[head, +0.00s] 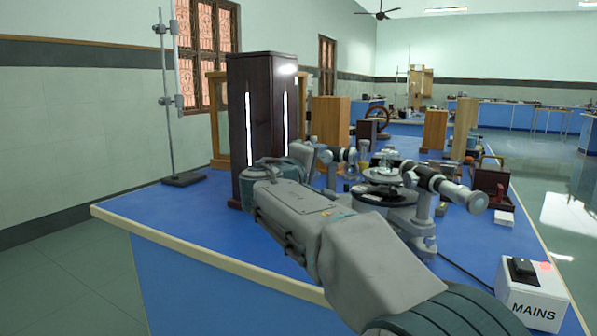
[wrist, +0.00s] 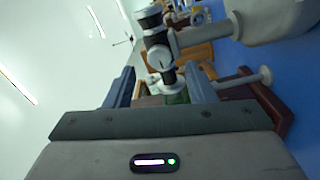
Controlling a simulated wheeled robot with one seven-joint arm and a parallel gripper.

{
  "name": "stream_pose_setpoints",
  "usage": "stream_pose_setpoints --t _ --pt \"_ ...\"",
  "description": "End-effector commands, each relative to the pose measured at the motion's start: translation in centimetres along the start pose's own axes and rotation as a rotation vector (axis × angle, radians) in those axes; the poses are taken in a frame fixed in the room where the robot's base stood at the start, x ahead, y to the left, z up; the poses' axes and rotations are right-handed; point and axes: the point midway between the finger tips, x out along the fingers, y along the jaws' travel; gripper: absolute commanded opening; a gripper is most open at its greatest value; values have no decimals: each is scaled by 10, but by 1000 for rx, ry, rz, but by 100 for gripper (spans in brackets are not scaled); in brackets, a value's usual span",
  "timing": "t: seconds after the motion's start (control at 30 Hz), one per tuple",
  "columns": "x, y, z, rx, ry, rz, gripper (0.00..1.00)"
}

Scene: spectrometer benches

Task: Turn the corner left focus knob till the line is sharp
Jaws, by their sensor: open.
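A grey and black spectrometer (head: 385,198) stands near the corner of the blue bench. One tube (head: 345,155) points left toward my gripper; the other tube (head: 455,190) points toward the front right. My gripper (head: 322,155) is at the end of the left tube, its fingertips partly hidden by my wrist. In the wrist view my gripper (wrist: 164,80) is open, with a finger on each side of a dark, ringed tube end (wrist: 160,55). Contact cannot be told. I cannot pick out the focus knob for sure, and no line is visible.
A tall dark wooden box (head: 265,115) with bright slits stands just behind my gripper. A retort stand (head: 170,100) is at the left. A white MAINS box (head: 530,290) sits at the front right. The bench's left front corner (head: 150,205) is clear.

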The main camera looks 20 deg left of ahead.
Motion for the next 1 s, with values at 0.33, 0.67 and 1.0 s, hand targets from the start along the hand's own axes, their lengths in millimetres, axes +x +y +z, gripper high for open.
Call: stream_pose_setpoints --t 0.33,0.67,1.0 --pt "-78 1 -1 0 5 -1 50" --pt "-102 -1 -1 1 3 -1 50" --pt "-102 -1 -1 1 2 -1 50"
